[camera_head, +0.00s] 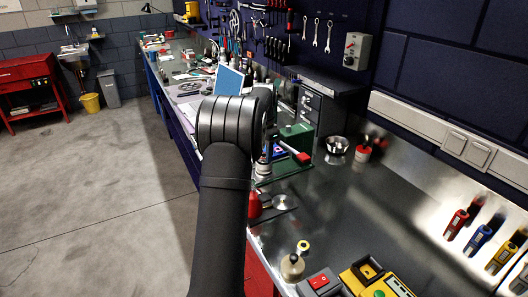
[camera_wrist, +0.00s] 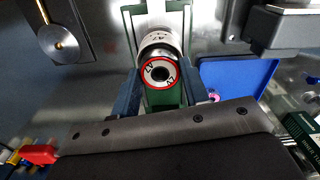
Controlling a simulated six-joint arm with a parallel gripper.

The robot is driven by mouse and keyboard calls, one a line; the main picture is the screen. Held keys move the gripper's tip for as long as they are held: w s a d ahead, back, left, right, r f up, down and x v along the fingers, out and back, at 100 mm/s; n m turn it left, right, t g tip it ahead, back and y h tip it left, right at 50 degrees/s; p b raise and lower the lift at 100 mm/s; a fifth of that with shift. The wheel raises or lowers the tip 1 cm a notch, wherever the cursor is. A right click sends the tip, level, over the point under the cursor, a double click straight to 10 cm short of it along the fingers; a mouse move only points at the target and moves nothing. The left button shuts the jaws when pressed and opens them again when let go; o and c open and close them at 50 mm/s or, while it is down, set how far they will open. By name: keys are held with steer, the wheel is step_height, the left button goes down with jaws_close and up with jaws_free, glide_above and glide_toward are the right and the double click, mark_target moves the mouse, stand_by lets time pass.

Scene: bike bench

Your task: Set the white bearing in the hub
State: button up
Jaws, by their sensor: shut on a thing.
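In the wrist view my gripper (camera_wrist: 160,72) has its two dark fingers on either side of a short, pale round piece (camera_wrist: 158,73). The piece has a white face with dark lettering, a red rim and a dark centre, and looks like the white bearing. A silvery-white cylinder with dark markings (camera_wrist: 159,40) lies directly beyond it in line, perhaps the hub. I cannot tell whether the two touch or how deep the piece sits. In the head view my arm hides the gripper tips. A pale cylinder (camera_head: 262,168) shows just right of my wrist.
A green fixture (camera_head: 296,137) with a red-ended part stands beside my wrist; green also shows behind the cylinder. A blue tray (camera_wrist: 240,88) lies to the right in the wrist view. A metal bowl (camera_head: 338,146) stands farther right.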

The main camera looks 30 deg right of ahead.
steer(key=shift+f, duration=0.35)
steer(key=o, duration=0.9)
steer(key=shift+c, duration=0.2)
step_height(320, 180, up, 11)
stand_by(0.4)
steer(key=shift+f, duration=4.35)
